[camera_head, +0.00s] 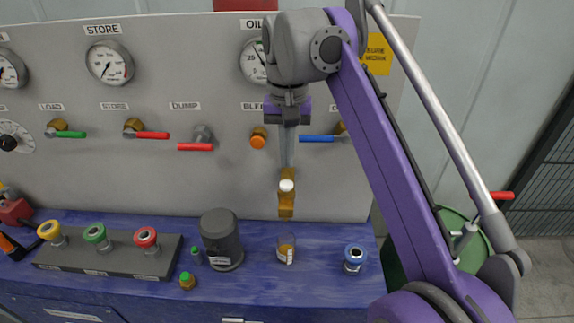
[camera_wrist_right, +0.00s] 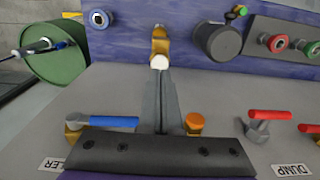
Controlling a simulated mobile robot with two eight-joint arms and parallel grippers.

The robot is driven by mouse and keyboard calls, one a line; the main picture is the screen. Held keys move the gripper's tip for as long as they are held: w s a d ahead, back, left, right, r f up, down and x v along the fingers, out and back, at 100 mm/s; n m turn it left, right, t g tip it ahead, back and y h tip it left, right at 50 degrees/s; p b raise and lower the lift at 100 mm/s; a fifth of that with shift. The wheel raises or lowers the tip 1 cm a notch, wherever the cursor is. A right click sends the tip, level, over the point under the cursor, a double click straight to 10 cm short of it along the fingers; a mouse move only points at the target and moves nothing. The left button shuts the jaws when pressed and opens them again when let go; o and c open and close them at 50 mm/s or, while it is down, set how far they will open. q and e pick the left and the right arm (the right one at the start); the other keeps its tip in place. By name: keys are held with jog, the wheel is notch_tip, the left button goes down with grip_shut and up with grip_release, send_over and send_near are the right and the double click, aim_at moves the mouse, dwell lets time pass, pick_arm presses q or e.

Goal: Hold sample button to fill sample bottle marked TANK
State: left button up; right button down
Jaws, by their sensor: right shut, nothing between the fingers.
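The bottle cannot be made out in the wrist view. My left gripper is out of view.
A blue-topped button (camera_head: 354,257) stands right of the bottle, and a dark grey cylinder (camera_head: 222,240) stands left. A blue lever (camera_head: 317,138) and an orange knob (camera_head: 258,138) flank my fingers.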

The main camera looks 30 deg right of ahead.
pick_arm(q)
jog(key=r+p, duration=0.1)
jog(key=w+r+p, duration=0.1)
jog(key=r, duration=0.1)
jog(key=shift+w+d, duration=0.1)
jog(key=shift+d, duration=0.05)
pick_arm(e)
notch_tip(320, 180, up, 7)
jog(key=shift+d, duration=0.2)
jog(key=shift+w+f, duration=0.1)
jog(key=s+a+f+n+t, duration=0.1)
jog(key=s+f, duration=0.4)
jog(key=f, duration=0.6)
jog(key=s+a+f+n+t, duration=0.2)
jog(key=s+a+f+n, duration=0.1)
jog(key=f, duration=0.9)
jog(key=s+a+f+n+t, duration=0.2)
jog(key=s+f, duration=0.5)
jog(key=f, duration=0.4)
jog(key=shift+s+a+f, duration=0.25)
jog(key=shift+a, duration=0.4)
